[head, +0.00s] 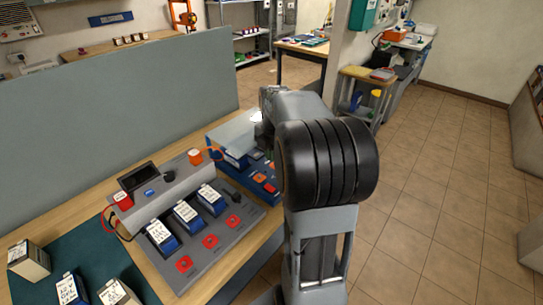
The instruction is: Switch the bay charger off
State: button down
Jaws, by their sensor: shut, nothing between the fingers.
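The bay charger (195,225) is a grey sloped console on the wooden bench. It has a dark display (138,176), a blue button (149,193), a red part (122,201) and an orange part (196,157) along its raised back. Three blue batteries with white labels (186,214) sit in its bays, with red ring-shaped markers (210,241) in front. A black knob (236,197) is at its right end. My gripper (266,146) is beyond the charger, over the blue case; it looks shut and empty. My arm partly hides it.
A blue case (255,181) with orange parts and a clear lid stands right of the charger. Loose batteries (70,288) stand on a dark green mat (52,252) at the left. A grey panel (130,110) rises behind the bench. Tiled floor (440,190) is open at the right.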

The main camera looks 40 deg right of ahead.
aim_at(267, 187)
jog(key=shift+f+t+b, duration=0.15)
jog(key=shift+t+b, duration=0.15)
jog(key=shift+b, duration=0.4)
jog(key=shift+r, duration=0.25)
jog(key=shift+a, duration=0.1)
jog(key=f, duration=0.4)
jog(key=w+f, duration=0.1)
jog(key=f, duration=0.9)
jog(key=shift+w+a, duration=0.2)
jog(key=shift+w, duration=0.15)
